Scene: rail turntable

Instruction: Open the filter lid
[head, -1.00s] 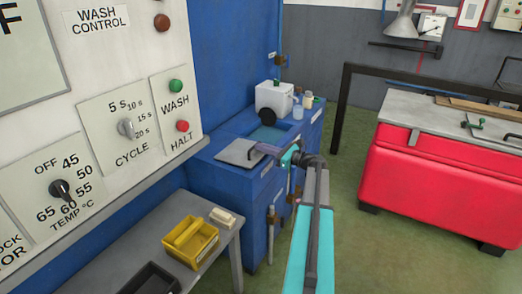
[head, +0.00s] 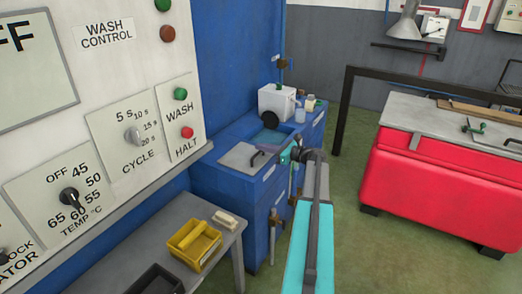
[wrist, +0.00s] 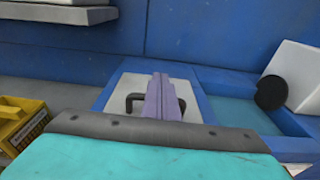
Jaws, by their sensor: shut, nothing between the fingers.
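The filter lid looks to be the flat grey plate (head: 238,157) on top of the blue tank. It lies flat and closed, with a dark bar handle (head: 257,154). In the wrist view, the lid (wrist: 128,84) lies ahead, and its dark handle (wrist: 131,100) shows on both sides of my fingers. My gripper (wrist: 159,82) is shut and empty, its purple-grey fingers together in front of the handle's middle, which they hide. I cannot tell whether they touch it. In the head view, the wrist's teal part is just right of the lid; the fingers are hard to make out.
Behind the lid is an open basin (head: 269,137) of bluish liquid with a white box (head: 277,102) and bottles. A yellow bin (head: 194,243) stands on the grey bench at front left. A red cabinet (head: 430,185) stands right, with open floor between.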

